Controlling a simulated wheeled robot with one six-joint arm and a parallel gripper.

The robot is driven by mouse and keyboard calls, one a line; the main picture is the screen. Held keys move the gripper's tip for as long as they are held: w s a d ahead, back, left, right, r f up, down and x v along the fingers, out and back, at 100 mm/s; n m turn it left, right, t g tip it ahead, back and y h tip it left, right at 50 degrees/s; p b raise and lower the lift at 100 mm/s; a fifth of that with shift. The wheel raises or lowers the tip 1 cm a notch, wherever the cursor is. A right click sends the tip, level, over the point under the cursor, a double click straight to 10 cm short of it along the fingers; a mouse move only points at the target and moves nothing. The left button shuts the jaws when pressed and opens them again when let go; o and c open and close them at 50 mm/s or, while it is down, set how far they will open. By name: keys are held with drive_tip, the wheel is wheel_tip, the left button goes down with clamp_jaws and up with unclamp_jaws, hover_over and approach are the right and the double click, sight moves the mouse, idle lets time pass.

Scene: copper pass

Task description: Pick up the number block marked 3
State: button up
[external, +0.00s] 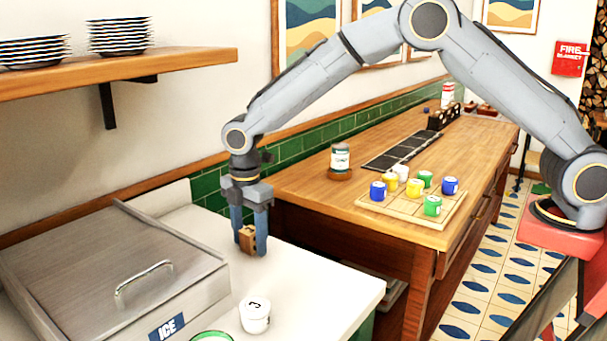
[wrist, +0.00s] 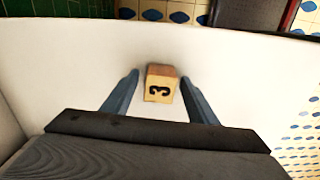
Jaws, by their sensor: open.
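The number block marked 3 (wrist: 161,90) is a small wooden cube with a black 3 on a pale face. It is near the middle of the wrist view, over the white counter, between the blue fingers of my gripper (wrist: 159,78). The gaps beside it show the gripper is open. In the external view the block (external: 246,238) shows as a brown cube between the fingertips of my gripper (external: 249,245), which points down low over the counter. I cannot tell whether either finger touches it.
The white counter (external: 310,285) holds an ice bin (external: 100,260) at left and a white pot (external: 255,315) with a dark mark in front. A green-rimmed item (external: 212,336) is cut off below. Behind, a wooden counter (external: 290,180) holds a board (external: 400,207) with several coloured pots.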

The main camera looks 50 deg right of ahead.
drive_tip(key=c, duration=1.1)
